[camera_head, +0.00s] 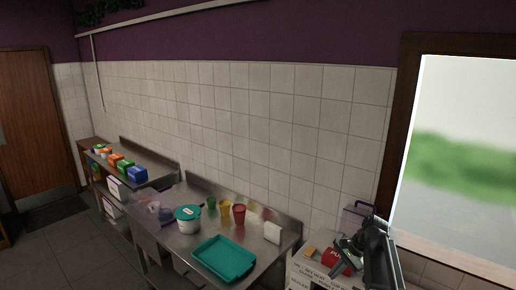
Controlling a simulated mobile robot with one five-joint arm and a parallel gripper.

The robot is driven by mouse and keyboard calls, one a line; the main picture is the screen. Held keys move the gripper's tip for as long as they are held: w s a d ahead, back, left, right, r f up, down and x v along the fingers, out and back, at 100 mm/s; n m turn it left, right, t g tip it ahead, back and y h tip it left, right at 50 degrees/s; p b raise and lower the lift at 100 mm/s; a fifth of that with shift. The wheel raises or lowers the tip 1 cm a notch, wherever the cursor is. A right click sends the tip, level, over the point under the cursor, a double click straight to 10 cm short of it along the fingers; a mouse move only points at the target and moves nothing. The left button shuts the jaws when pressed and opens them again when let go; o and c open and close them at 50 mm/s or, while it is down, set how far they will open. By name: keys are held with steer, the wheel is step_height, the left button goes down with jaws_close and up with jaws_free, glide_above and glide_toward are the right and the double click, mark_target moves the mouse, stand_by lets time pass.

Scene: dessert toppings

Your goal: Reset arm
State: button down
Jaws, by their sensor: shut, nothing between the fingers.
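My gripper (350,244) shows at the lower right, at the end of my dark arm. It is shut and holds nothing. It is in front of a white box-like unit (312,272) with dark lettering and a red part. My arm hides part of this unit and of what stands behind it.
A steel table (190,243) stands left of my gripper. It bears a teal tray (224,259), a white tub with a teal lid (188,219), green, yellow and red cups (239,215) and a white block (272,232). A bench with colored boxes (137,174) stands further left. Open floor (85,250) lies at left.

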steer(key=s+a+f+n+h, duration=0.2)
steer(key=s+a+n+h, duration=0.3)
steer(key=s+a+n, duration=0.7)
step_height(320, 180, down, 19)
steer(key=s+d+g+b, duration=0.1)
steer(key=s+b, duration=0.1)
steer(key=b, duration=1.6)
steer(key=shift+s+b, duration=0.15)
steer(key=shift+b, duration=0.2)
